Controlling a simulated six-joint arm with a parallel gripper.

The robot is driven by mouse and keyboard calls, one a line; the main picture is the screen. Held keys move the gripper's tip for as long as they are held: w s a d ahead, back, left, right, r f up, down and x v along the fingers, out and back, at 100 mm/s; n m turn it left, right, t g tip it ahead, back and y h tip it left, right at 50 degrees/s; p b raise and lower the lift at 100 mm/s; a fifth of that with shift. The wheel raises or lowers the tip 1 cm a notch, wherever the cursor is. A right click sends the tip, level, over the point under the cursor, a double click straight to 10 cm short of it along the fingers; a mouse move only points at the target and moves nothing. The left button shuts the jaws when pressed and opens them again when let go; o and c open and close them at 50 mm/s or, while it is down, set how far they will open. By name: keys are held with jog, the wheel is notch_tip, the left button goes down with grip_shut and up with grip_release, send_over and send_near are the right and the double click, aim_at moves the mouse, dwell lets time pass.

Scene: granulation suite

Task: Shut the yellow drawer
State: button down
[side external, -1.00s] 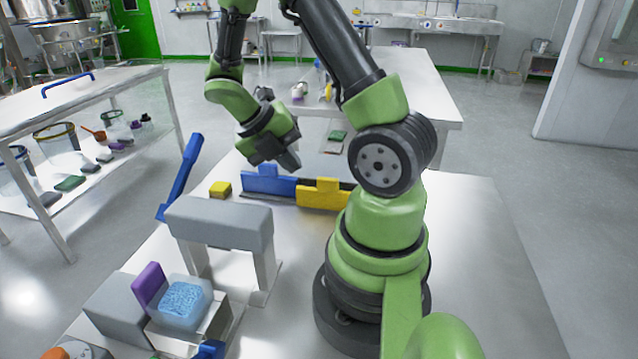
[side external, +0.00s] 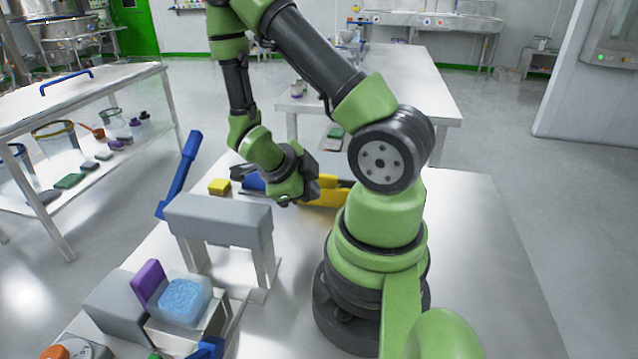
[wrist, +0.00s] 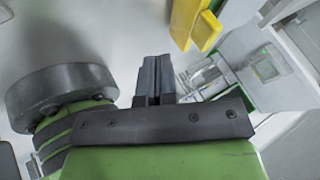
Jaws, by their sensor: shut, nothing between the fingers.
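The yellow drawer (side external: 330,193) is on the steel table left of my arm's base, partly hidden behind my gripper and wrist in the side view. Its yellow front also shows at the top of the wrist view (wrist: 183,20), with a yellow handle. My gripper (side external: 312,178) is low over the table in front of the drawer's left part. In the wrist view its two fingers (wrist: 157,66) are together and empty, with a gap to the yellow front. I cannot tell how far the drawer is out.
A blue drawer (side external: 252,182) is left of the yellow one, largely hidden by my wrist. A small yellow block (side external: 219,187), a slanted blue bar (side external: 181,176) and a grey bridge-like stand (side external: 220,222) are further left. The table right of my base is clear.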

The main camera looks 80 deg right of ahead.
aim_at(329, 193)
jog(key=x, duration=0.2)
jog(key=shift+s+d+f, duration=0.1)
jog(key=shift+s+f, duration=0.1)
jog(key=d, duration=0.3)
jog(key=shift+w+d, duration=0.1)
jog(key=shift+d, duration=0.45)
jog(key=shift+d, duration=1.95)
